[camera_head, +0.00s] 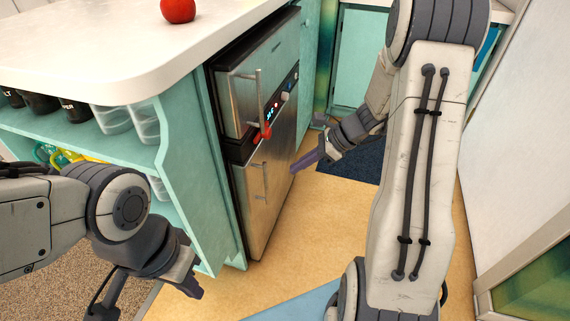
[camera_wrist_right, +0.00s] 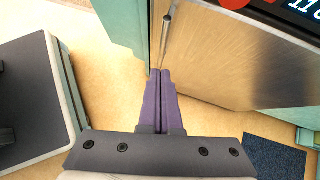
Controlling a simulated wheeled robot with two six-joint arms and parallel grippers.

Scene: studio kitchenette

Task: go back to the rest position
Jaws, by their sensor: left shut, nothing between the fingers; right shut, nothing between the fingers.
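My left gripper (camera_head: 194,287) is at the lower left of the head view, shut and empty, pointing down beside the teal counter's end. My right gripper (camera_head: 296,169) is in the middle of the head view, in front of the steel appliance. In the right wrist view its purple fingers (camera_wrist_right: 162,82) are shut together with nothing between them. The fingertips appear close to the lower steel door (camera_head: 272,188) and its vertical handle (camera_head: 265,181). I cannot tell whether they touch it. The door also fills the upper right of the wrist view (camera_wrist_right: 225,60).
The white countertop (camera_head: 95,50) carries a red apple-like fruit (camera_head: 178,10). A teal shelf (camera_head: 90,142) below holds dark canisters and clear containers. The appliance has an upper door (camera_head: 245,95) and a red knob (camera_head: 263,132). Tan floor (camera_head: 320,230) and a dark blue mat (camera_head: 355,160) lie clear.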

